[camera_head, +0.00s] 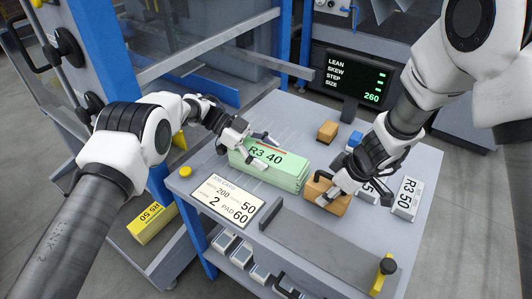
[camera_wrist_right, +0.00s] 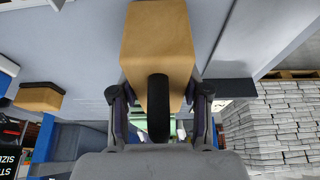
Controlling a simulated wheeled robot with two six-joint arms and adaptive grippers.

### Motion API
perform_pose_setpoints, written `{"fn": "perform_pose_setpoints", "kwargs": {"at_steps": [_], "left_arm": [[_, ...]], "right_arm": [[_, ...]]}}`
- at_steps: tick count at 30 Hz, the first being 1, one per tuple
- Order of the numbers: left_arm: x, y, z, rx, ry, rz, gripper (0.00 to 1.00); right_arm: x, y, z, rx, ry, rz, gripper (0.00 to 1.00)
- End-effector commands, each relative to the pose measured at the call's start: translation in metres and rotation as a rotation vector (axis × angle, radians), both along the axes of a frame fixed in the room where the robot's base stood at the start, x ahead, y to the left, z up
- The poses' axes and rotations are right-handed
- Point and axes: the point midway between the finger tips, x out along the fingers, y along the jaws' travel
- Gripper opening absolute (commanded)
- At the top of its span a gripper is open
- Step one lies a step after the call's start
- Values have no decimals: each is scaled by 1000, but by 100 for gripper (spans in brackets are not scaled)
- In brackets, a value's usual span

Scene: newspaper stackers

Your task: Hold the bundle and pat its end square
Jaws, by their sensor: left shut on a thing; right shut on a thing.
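The green bundle (camera_head: 287,178), marked R3 40, lies on the grey table. My left gripper (camera_head: 258,152) is shut on its left end, one finger on the far side and one on the near side. My right gripper (camera_head: 334,190) is shut on the black handle (camera_wrist_right: 158,108) of a tan block (camera_head: 318,187). The block also shows large in the right wrist view (camera_wrist_right: 157,38). It stands close to the bundle's right end; I cannot tell whether they touch. In the wrist view the bundle is mostly hidden behind the handle.
A job card (camera_head: 228,203) lies front left, near a yellow button (camera_head: 185,171). A grey rail (camera_head: 310,248) runs along the front edge. A second tan block (camera_head: 327,131) and a blue block (camera_head: 354,141) sit behind. White bundles (camera_head: 407,199) lie right. A dark screen (camera_head: 355,78) stands at the back.

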Motion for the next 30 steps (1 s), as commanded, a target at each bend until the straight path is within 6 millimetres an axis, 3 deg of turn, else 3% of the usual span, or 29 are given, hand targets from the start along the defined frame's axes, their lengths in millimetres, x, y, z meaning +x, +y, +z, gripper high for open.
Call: {"fn": "perform_pose_setpoints", "kwargs": {"at_steps": [30], "left_arm": [[-2,0,-3,3,8,0,5]], "right_arm": [[7,11,0,0,-1,0,0]]}}
